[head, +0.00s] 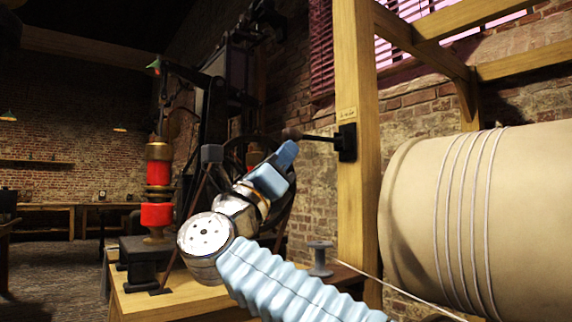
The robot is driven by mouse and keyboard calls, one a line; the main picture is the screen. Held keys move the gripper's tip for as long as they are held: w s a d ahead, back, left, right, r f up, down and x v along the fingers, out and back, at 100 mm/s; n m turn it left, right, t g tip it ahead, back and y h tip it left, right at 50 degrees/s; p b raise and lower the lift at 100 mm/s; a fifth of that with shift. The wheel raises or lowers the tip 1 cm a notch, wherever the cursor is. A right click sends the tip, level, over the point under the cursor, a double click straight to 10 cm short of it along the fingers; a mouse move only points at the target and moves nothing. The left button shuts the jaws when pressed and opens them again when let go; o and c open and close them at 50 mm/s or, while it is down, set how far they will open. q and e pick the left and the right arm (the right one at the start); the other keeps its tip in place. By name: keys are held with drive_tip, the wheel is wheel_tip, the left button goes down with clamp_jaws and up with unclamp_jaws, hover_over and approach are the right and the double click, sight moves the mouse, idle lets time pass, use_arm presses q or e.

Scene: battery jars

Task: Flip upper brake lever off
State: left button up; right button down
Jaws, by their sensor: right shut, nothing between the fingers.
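The upper brake lever (318,138) is a thin dark rod with a rounded knob at its left end. It sticks out to the left, nearly level, from a black plate (347,143) on the wooden post. My right gripper (288,151) has blue fingers, shut and empty. Its tips are just below the lever's knob in the picture; I cannot tell whether they touch it. My right arm comes up from the bottom right and hides part of the bench and the things behind it. My left gripper is out of view.
A large beige drum (435,215) wound with cord fills the right side, beside the upright wooden post (357,220). A grey spool (320,258) stands on the wooden bench (150,303). A red and brass device (157,190) stands at the left.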

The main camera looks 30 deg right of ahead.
use_arm(q)
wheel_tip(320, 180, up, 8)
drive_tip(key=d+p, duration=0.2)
drive_tip(key=p, duration=0.4)
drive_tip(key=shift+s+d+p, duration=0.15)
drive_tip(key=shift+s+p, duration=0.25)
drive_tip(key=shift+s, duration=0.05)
use_arm(e)
wheel_tip(320, 180, up, 9)
drive_tip(key=m+g+y, duration=0.1)
drive_tip(key=g+y, duration=0.1)
drive_tip(key=shift+f+m, duration=0.2)
drive_tip(key=shift+m, duration=0.1)
drive_tip(key=shift+d+g, duration=0.1)
drive_tip(key=shift+g, duration=0.2)
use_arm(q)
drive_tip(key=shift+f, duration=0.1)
use_arm(e)
drive_tip(key=shift+s, duration=0.1)
